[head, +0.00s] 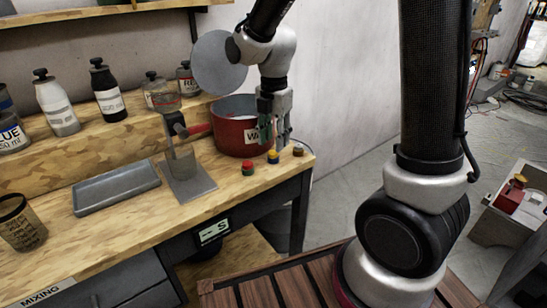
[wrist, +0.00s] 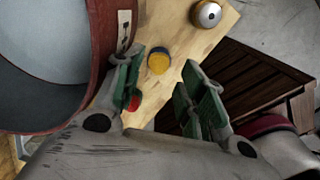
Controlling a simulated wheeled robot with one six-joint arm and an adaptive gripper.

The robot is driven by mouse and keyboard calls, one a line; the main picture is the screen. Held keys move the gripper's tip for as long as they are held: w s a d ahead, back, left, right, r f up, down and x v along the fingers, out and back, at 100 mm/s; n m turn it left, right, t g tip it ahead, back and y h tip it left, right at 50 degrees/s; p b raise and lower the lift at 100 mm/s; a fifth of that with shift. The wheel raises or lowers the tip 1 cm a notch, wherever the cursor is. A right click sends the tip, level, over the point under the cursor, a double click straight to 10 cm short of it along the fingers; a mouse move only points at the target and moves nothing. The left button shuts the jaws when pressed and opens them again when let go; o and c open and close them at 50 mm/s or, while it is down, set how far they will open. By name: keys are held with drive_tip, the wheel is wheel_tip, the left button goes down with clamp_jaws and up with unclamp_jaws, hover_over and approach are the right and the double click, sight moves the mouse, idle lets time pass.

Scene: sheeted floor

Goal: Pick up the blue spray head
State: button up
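Three small caps or heads stand near the bench's right end. One has a yellow top and a dark, bluish lower part (head: 273,157); its yellow top shows in the wrist view (wrist: 158,62). One is red over green (head: 247,168), and one is brownish (head: 298,151). No head is plainly blue all over, so I cannot be sure which is the blue spray head. My gripper (head: 274,132) points down just above the yellow-topped one, beside the red pot. In the wrist view its green-padded fingers (wrist: 168,92) are apart and empty, with the yellow top beyond the gap.
The red pot (head: 234,138), its round lid raised (head: 219,64), stands close left of my gripper. A stand with a plate (head: 190,190) and a grey tray (head: 117,187) lie further left. Bottles (head: 107,92) line the back shelf. The bench's right edge is near.

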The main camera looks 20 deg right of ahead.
sight(273, 151)
wheel_tip(273, 151, down, 5)
drive_tip(key=shift+f, duration=0.1)
drive_tip(key=c, duration=0.8)
drive_tip(key=shift+a, duration=0.1)
